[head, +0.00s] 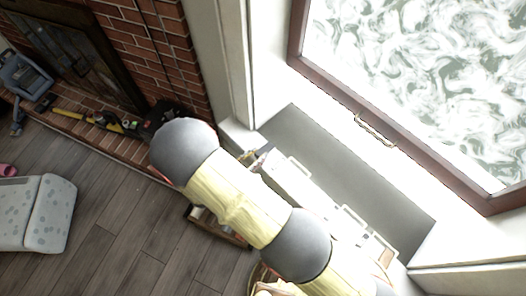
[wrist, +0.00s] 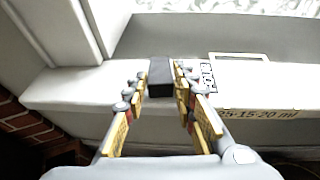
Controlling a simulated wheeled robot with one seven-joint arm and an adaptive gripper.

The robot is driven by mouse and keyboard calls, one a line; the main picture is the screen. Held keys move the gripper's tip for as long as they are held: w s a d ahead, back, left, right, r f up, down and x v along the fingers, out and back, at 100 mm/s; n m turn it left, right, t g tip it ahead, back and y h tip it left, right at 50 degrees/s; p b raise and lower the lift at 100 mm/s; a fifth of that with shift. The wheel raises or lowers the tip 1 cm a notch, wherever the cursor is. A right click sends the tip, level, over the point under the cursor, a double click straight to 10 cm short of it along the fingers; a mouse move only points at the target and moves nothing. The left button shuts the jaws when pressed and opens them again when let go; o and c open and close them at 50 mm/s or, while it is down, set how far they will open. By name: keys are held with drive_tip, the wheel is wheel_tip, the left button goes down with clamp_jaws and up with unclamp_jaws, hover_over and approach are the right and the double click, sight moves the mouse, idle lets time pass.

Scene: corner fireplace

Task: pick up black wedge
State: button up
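The black wedge (wrist: 161,77) shows in the wrist view as a small dark block at the white ledge, in the middle of the picture. My gripper (wrist: 162,80) has its two yellow-and-grey fingers on either side of the wedge, with the tips close to its sides. I cannot tell whether the fingers touch it or whether it is lifted off the ledge. In the head view I cannot make out the wedge, and my arm covers much of the area around the gripper.
White cases with handles (head: 292,183) stand along the window recess; a printed one (wrist: 258,112) is just right of my fingers. The window frame (head: 345,107) rises behind. A brick fireplace (head: 150,45) with tools on its hearth is at left.

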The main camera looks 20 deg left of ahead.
drive_tip(key=c, duration=0.5)
drive_tip(key=shift+c, duration=0.2)
